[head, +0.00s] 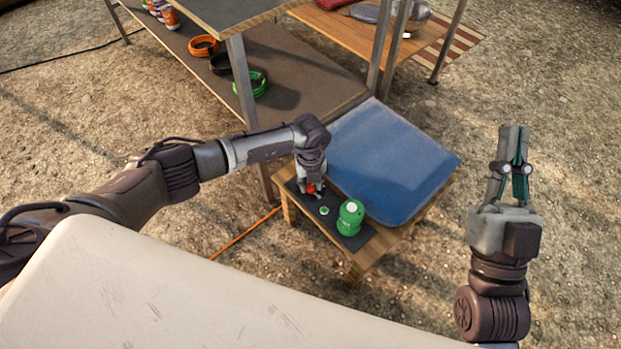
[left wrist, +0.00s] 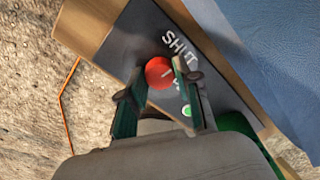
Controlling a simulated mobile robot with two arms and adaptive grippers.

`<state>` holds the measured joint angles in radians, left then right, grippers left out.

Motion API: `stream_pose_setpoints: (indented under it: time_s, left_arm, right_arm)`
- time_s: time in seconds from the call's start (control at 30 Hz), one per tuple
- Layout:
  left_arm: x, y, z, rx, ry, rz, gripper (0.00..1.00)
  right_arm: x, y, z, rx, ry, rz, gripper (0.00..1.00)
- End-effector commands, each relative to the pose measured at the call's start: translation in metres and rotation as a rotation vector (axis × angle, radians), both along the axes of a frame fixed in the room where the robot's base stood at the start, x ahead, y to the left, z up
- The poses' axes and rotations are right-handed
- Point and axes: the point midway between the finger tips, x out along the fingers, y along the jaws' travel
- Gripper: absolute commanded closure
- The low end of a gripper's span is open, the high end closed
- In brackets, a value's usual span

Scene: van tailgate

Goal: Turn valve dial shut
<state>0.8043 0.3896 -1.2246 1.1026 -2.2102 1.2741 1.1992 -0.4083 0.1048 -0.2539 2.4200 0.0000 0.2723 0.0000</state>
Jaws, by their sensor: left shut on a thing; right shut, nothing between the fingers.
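The red valve dial (left wrist: 158,70) sits on the dark panel (left wrist: 122,50) of a small wooden table. It has a pale mark on its face, and white lettering reading "SHUT" lies beside it on the panel. In the head view the red dial (head: 312,188) is mostly hidden by my gripper. My left gripper (head: 312,184) points down over it; in the left wrist view its fingers (left wrist: 155,85) are closed about the dial. My right gripper (head: 515,150) is shut and empty, raised over bare ground at the right.
A green canister (head: 350,218) and a small green round piece (head: 324,211) stand close to the dial. A blue case (head: 390,165) covers the rest of the table. A metal-legged shelf with coloured coils (head: 203,46) stands behind. An orange cord (head: 245,234) lies on the ground.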

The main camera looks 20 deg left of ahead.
Motion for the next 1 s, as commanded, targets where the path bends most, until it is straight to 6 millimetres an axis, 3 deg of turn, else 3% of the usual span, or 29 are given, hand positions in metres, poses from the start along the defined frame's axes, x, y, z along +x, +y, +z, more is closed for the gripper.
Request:
stream_pose_setpoints:
  time_s: [0.13,0.37,0.83,0.87,1.0]
  left_arm:
    - [0.001,0.001,0.003,0.001,-0.002,0.066,1.0]
    - [0.001,0.0,0.002,0.001,-0.003,0.12,1.0]
    - [0.002,0.001,0.001,0.001,-0.004,0.131,1.0]
    - [0.002,0.001,0.001,0.001,-0.004,0.131,0.66]
    - [0.001,0.001,0.001,0.001,-0.003,0.131,0.43]
  right_arm:
    - [0.016,0.001,-0.02,-0.045,0.157,-0.009,1.0]
    - [0.027,0.001,-0.041,-0.082,0.287,-0.016,1.0]
    - [0.029,0.001,-0.047,-0.09,0.317,-0.018,1.0]
    - [0.029,0.001,-0.047,-0.091,0.316,-0.017,1.0]
    - [0.029,0.001,-0.047,-0.09,0.317,-0.018,1.0]
